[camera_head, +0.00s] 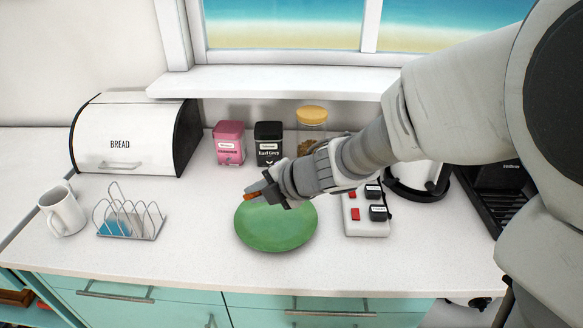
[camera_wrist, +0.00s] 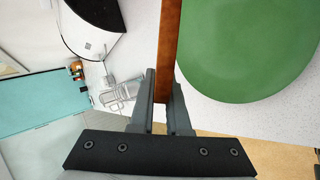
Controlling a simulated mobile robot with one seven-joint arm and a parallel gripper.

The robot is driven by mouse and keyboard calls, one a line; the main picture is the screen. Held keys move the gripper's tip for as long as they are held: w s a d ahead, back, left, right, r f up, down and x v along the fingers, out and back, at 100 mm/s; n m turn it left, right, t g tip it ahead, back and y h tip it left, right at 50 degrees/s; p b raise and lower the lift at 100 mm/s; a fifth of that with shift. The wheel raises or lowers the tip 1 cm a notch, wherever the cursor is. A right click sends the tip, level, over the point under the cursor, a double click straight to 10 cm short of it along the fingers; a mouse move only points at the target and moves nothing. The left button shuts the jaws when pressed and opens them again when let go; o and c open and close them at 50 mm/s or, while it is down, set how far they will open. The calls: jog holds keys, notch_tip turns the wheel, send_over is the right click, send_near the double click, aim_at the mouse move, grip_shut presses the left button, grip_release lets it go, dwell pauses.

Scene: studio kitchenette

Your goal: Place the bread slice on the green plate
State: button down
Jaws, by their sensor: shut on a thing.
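The green plate (camera_head: 275,230) lies on the white counter in the middle of the head view. It also shows at the upper right of the wrist view (camera_wrist: 250,50). My gripper (camera_head: 258,194) is at the plate's back left edge in the head view, and its height above the plate is hard to judge. In the wrist view my gripper (camera_wrist: 163,100) is shut on the bread slice (camera_wrist: 169,45), seen edge-on as a brown strip. In the head view only a small brown part of the slice (camera_head: 251,196) shows; the rest is hidden.
A wire toast rack (camera_head: 130,222) and a white mug (camera_head: 62,212) stand left of the plate. The bread bin (camera_head: 135,135), a pink tin (camera_head: 229,143), a black tin (camera_head: 268,145) and a jar (camera_head: 312,122) stand behind. A socket strip (camera_head: 364,224) lies right of the plate.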

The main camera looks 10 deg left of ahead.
jog(key=shift+f+b, duration=2.85)
jog(key=shift+f, duration=0.65)
jog(key=c, duration=1.1)
grip_release()
jog(key=shift+o, duration=0.2)
jog(key=shift+s+d+r+p, duration=0.1)
jog(key=shift+d+r+p, duration=0.2)
jog(key=shift+r+p, duration=0.2)
jog(key=p+v, duration=0.4)
jog(key=v, duration=0.2)
jog(key=shift+s+d+r+p, duration=0.15)
jog(key=shift+s+d+p, duration=0.15)
jog(key=shift+d+p, duration=0.05)
jog(key=shift+r, duration=0.1)
